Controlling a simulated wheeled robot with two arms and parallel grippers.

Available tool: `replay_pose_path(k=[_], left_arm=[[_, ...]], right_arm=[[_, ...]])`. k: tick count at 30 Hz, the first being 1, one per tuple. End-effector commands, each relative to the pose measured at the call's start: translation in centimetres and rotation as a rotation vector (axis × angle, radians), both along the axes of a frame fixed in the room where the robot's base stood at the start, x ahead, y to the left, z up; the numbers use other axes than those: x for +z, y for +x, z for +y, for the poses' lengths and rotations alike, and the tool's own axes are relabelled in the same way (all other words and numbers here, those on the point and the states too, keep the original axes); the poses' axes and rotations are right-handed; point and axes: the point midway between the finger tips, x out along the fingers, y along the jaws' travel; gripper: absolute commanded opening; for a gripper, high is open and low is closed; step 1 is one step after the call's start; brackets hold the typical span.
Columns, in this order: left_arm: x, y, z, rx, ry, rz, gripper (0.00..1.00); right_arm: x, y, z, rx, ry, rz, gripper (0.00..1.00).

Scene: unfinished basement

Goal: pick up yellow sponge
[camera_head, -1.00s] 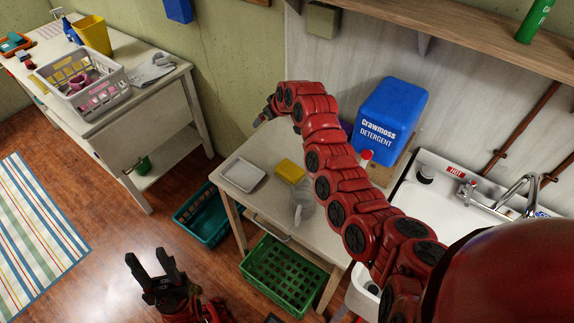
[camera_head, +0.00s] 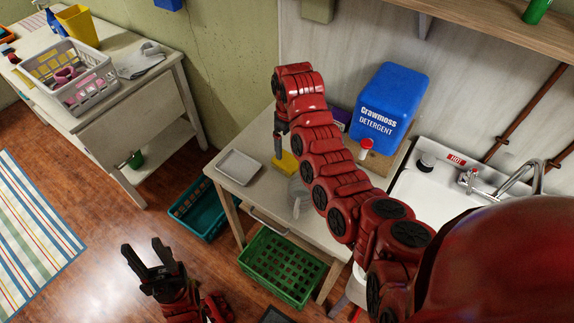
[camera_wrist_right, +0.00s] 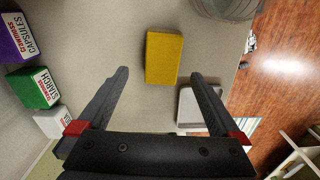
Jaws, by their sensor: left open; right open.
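The yellow sponge (camera_head: 286,164) lies flat on the small white table (camera_head: 262,198), right of a grey tray (camera_head: 239,167). My right arm reaches over the table, and its gripper (camera_head: 279,147) points down at the sponge, partly covering it in the head view. In the right wrist view the sponge (camera_wrist_right: 164,57) lies ahead of the open, empty fingers of the right gripper (camera_wrist_right: 160,84), roughly centred between them. I cannot tell the exact height above it. My left gripper (camera_head: 147,256) is open and empty over the floor at lower left.
A clear glass jug (camera_head: 298,192) stands near the sponge. A blue detergent container (camera_head: 386,102) stands at the back beside the sink (camera_head: 420,190). Capsule (camera_wrist_right: 14,40) and starch boxes (camera_wrist_right: 33,88) stand along the wall. A green crate (camera_head: 283,267) and teal basket (camera_head: 200,211) sit low.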

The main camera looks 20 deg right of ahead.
Motion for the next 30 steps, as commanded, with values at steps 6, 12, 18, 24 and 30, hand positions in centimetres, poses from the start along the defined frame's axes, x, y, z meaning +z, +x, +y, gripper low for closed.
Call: replay_pose_path(k=[6, 12, 18, 24, 30], left_arm=[[-0.2, 0.0, 0.0, 0.000, 0.000, 0.000, 0.47], [0.8, 0.0, 0.0, 0.000, 0.000, 0.000, 0.47], [2.8, 0.0, 0.0, 0.000, 0.000, 0.000, 0.47], [3.0, 0.0, 0.0, 0.000, 0.000, 0.000, 0.47], [3.0, 0.0, 0.0, 0.000, 0.000, 0.000, 0.47]], right_arm=[[-2.9, -0.1, 0.0, 0.001, -0.002, 0.003, 1.00], [-3.7, 0.0, 0.1, 0.000, -0.001, -0.002, 1.00], [-6.0, -0.1, 0.6, 0.001, 0.000, 0.001, 1.00], [-8.1, -0.1, 0.5, 0.000, -0.002, 0.001, 1.00], [-8.5, 0.0, 0.5, -0.002, 0.000, -0.002, 1.00]])
